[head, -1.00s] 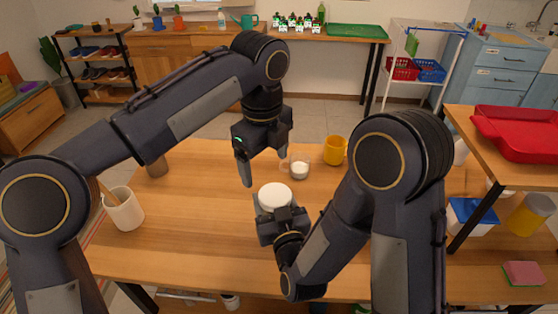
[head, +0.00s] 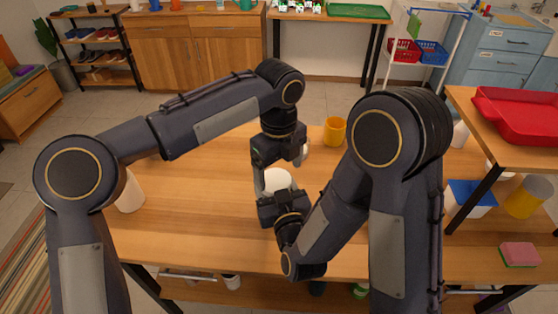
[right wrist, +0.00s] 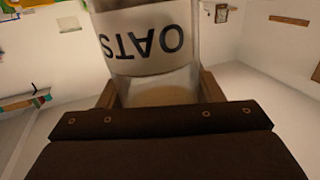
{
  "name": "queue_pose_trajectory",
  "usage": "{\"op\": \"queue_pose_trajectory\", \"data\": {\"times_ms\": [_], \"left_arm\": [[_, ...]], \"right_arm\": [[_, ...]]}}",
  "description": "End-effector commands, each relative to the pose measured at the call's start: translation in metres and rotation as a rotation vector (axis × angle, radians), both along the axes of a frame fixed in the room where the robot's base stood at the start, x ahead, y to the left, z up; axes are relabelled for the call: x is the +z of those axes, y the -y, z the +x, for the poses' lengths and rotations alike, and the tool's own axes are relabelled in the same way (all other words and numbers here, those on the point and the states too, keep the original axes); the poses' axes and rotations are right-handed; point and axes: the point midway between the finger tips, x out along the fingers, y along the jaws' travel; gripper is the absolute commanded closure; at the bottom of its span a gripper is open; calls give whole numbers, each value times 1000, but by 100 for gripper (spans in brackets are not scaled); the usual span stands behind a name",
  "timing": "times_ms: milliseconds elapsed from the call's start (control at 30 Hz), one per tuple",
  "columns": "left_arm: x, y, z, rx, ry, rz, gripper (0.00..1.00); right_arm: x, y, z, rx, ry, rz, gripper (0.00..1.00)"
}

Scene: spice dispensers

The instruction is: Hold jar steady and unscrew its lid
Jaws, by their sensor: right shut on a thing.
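A jar with a white lid (head: 277,180) is upright above the middle of the wooden table. Its OATS label (right wrist: 145,42) shows upside down in the right wrist view. My right gripper (head: 276,194) is shut on the jar (right wrist: 155,68), with a finger on each side of it. My left gripper (head: 279,168) points down over the lid from behind. Its fingers are apart, one at the left of the lid and one at the back right. I cannot tell whether they touch the lid. The lid is outside the right wrist view.
A yellow mug (head: 334,131) stands behind on the table, with a white cup (head: 305,151) mostly hidden by my left gripper. A white holder (head: 130,194) stands at the left, partly behind my left arm. A shelf with a red tray (head: 517,118) is at the right.

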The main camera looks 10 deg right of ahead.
Motion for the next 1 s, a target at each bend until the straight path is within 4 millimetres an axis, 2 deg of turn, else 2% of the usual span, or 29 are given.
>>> {"op": "queue_pose_trajectory", "data": {"times_ms": [33, 200, 567, 733, 900, 1000], "left_arm": [[-12, -2, 2, 2, -9, 14, 17], [-12, -3, 3, 4, -8, 15, 18], [-12, -3, 4, 6, -6, 14, 64], [-12, -3, 4, 32, -6, 14, 64], [-12, -4, 5, 249, -10, 11, 67], [-12, -4, 5, 304, -13, 9, 68]], "right_arm": [[14, -4, 3, 4, 47, 23, 100], [15, -5, 3, 8, 48, 25, 100], [15, -7, 2, 13, 49, 27, 100], [15, -7, 2, 12, 49, 27, 100], [15, -7, 2, 12, 49, 27, 100], [15, -7, 2, 12, 49, 26, 100]]}}
